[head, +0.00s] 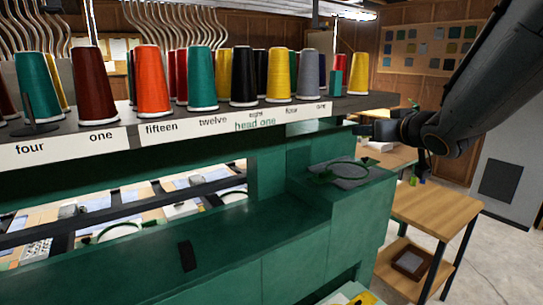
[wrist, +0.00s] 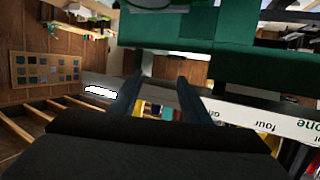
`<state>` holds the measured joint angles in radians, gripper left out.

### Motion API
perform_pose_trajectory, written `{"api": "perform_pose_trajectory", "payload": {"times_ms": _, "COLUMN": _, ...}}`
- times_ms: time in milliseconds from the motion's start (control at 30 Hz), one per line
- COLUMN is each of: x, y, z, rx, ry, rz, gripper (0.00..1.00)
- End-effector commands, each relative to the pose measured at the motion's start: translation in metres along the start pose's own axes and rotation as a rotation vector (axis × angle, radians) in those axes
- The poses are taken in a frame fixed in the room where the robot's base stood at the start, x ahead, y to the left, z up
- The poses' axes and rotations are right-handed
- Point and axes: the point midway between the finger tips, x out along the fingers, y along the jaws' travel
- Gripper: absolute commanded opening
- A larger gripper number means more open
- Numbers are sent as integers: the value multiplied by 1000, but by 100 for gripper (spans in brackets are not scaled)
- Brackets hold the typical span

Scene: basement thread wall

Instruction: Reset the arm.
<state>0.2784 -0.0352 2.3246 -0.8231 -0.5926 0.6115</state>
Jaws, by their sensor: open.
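My gripper (head: 366,129) is at the end of my dark arm, which reaches in from the upper right in the head view. It is beside the right end of the thread shelf (head: 70,148), just past the last label. In the wrist view my gripper (wrist: 160,90) shows two dark fingers spread apart with nothing between them. The shelf's white label strip (wrist: 265,122) appears upside down there, to the right of and behind the fingers. I cannot tell how far the fingers are from the shelf.
Thread cones, such as an orange one (head: 152,82), stand along the shelf. A green machine body (head: 290,215) fills the lower middle, with a hoop on its right block. A wooden side table (head: 435,207) stands at right. Floor shows beyond it.

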Motion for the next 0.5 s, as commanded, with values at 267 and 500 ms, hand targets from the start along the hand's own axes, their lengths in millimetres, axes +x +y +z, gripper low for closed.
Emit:
{"api": "perform_pose_trajectory", "payload": {"times_ms": 267, "x": -24, "y": -13, "z": 179, "rx": 53, "ry": -502, "rz": 193, "gripper": 43}}
{"api": "perform_pose_trajectory", "payload": {"times_ms": 500, "x": -98, "y": -64, "z": 299, "rx": 92, "ry": -944, "rz": 179, "gripper": 43}}
